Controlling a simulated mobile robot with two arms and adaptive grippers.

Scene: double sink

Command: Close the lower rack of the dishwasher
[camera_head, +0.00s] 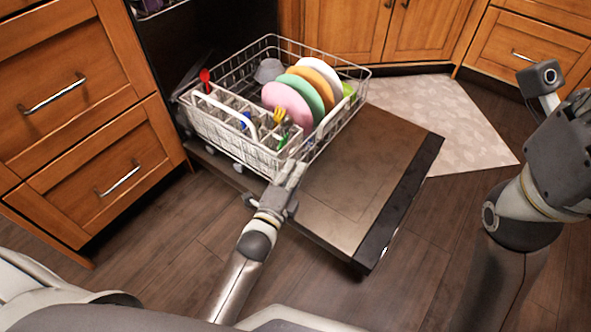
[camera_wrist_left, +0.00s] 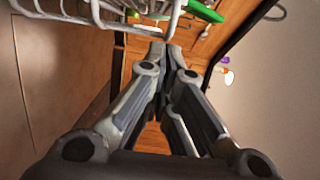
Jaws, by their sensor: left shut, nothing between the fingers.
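The lower rack (camera_head: 232,150) is a white wire basket pulled partly out over the open dishwasher door (camera_head: 375,190). It holds upright plates in pink, green, orange and white, a grey bowl and a cutlery basket (camera_head: 215,120). My left gripper (camera_head: 292,170) is at the rack's near front corner, its fingers shut and empty. In the left wrist view the fingertips (camera_wrist_left: 160,50) meet just below the rack's wires (camera_wrist_left: 85,15); whether they touch the wires I cannot tell. My right arm is at the right edge, and its fingers are not clearly shown.
The door lies flat, its outer edge reaching right over the wood floor (camera_head: 185,240). Wooden drawers (camera_head: 85,160) stand left of the dishwasher. Cabinets (camera_head: 400,30) stand behind, with a pale mat (camera_head: 440,120) on the floor. Part of an upper rack (camera_head: 150,6) shows inside the dishwasher.

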